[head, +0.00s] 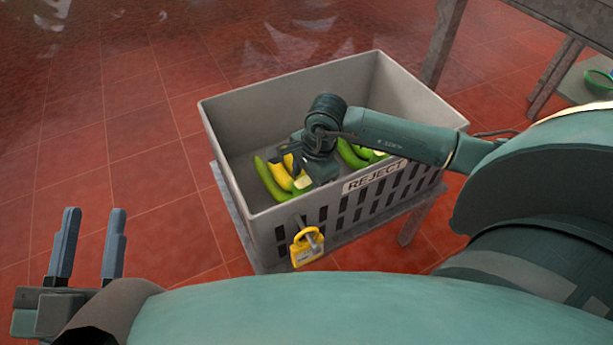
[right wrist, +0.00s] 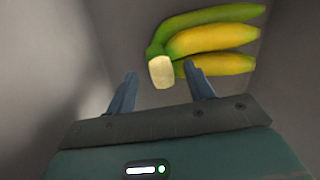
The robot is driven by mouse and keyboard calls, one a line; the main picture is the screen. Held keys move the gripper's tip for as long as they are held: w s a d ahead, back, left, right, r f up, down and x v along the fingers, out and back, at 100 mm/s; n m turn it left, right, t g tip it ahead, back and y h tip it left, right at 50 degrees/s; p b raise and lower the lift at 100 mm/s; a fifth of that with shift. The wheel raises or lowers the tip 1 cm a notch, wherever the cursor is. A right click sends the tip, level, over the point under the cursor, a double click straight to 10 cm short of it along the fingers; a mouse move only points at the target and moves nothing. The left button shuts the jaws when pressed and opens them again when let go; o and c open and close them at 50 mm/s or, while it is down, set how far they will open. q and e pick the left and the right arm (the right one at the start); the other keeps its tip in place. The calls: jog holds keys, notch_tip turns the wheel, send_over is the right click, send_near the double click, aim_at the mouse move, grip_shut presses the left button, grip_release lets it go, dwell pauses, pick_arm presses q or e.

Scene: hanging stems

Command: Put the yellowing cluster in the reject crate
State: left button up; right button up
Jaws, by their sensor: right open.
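The grey crate marked REJECT (head: 222,130) stands in the middle of the head view. The yellowing cluster (head: 281,177), with yellow and green fruit, lies inside it near the left end. In the right wrist view the cluster (right wrist: 212,40) has its pale cut stem end lying between my fingertips in the picture; I see no grip on it. My right gripper (right wrist: 160,71) reaches down into the crate with its fingers apart, and its own arm partly hides the cluster in the head view. My left gripper (head: 92,214) is open and empty at the lower left, outside the crate.
More green fruit (head: 350,155) lies in the crate to the right of my right gripper. A yellow padlock-shaped tag (head: 307,247) hangs on the crate's front. The crate rests on a metal stand (head: 412,224). Red tiled floor lies open to the left.

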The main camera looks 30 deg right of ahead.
pick_arm(q)
jog(key=shift+s+a+f+n+g+y+p, duration=0.15)
jog(key=shift+s+a+n+g+y+p, duration=0.55)
jog(key=shift+p, duration=2)
jog(key=shift+w+a+f+n+g+y+p, duration=0.1)
jog(key=shift+a+n+g+y+p, duration=0.25)
jog(key=shift+g+y+p, duration=1.65)
jog(key=shift+s+a+f+n+g+y+p, duration=0.15)
jog(key=shift+s+a+n+p, duration=0.4)
jog(key=shift+p, duration=2.9)
pick_arm(e)
notch_tip(320, 180, up, 30)
jog(key=s+d, duration=0.1)
jog(key=s, duration=0.1)
jog(key=shift+d+r, duration=0.15)
jog(key=shift+d, duration=0.05)
pick_arm(q)
jog(key=shift+w+a, duration=0.1)
jog(key=shift+w, duration=0.05)
pick_arm(e)
jog(key=shift+r, duration=0.1)
